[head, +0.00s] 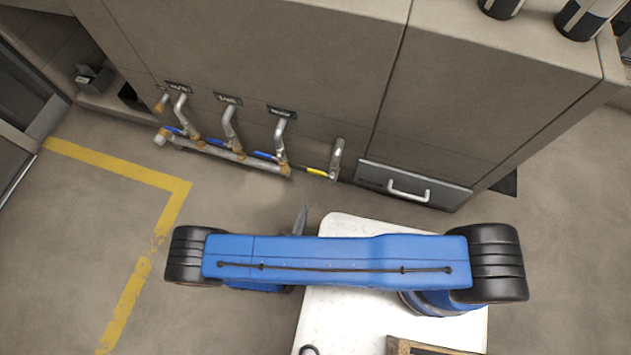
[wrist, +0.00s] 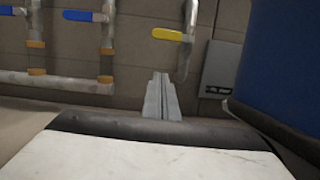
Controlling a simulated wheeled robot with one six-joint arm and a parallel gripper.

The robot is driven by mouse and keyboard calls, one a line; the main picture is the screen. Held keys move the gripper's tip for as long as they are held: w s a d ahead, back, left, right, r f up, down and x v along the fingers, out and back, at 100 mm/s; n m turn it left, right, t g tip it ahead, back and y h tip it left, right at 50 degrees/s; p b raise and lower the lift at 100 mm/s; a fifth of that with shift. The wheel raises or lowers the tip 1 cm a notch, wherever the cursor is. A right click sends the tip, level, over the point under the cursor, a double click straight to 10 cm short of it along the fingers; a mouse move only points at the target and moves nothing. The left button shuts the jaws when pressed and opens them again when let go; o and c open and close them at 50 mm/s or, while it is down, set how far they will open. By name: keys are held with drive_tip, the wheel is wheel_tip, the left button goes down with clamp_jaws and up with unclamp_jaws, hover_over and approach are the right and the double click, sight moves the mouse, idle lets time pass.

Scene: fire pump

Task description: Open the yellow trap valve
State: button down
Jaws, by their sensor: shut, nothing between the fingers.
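The yellow trap valve handle (head: 317,172) is a short lever on a grey vertical pipe (head: 336,158) low on the cabinet wall, just left of the drawer. In the wrist view the yellow handle (wrist: 167,34) lies roughly level and points left from its pipe (wrist: 189,42). My gripper (head: 301,216) is below and slightly left of the handle in the head view, apart from it. In the wrist view its grey fingers (wrist: 162,80) are together and empty, pointing toward the wall beneath the handle. My blue arm hides the rest of the gripper in the head view.
Several blue-handled valves stand to the left, including one (head: 265,155) nearest the yellow one, above a horizontal pipe (head: 228,153). A drawer with a bar handle (head: 408,192) is to the right. Open floor with a yellow line (head: 125,172) lies to the left.

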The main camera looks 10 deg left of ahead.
sight(321, 174)
drive_tip(key=shift+f, duration=0.2)
drive_tip(key=w+d+r, duration=0.1)
drive_tip(key=w+r, duration=0.5)
drive_tip(key=w, duration=0.3)
drive_tip(key=shift+w+r, duration=0.25)
drive_tip(key=shift+w, duration=0.05)
idle(0.4)
drive_tip(key=shift+s+a+r, duration=0.1)
idle(0.4)
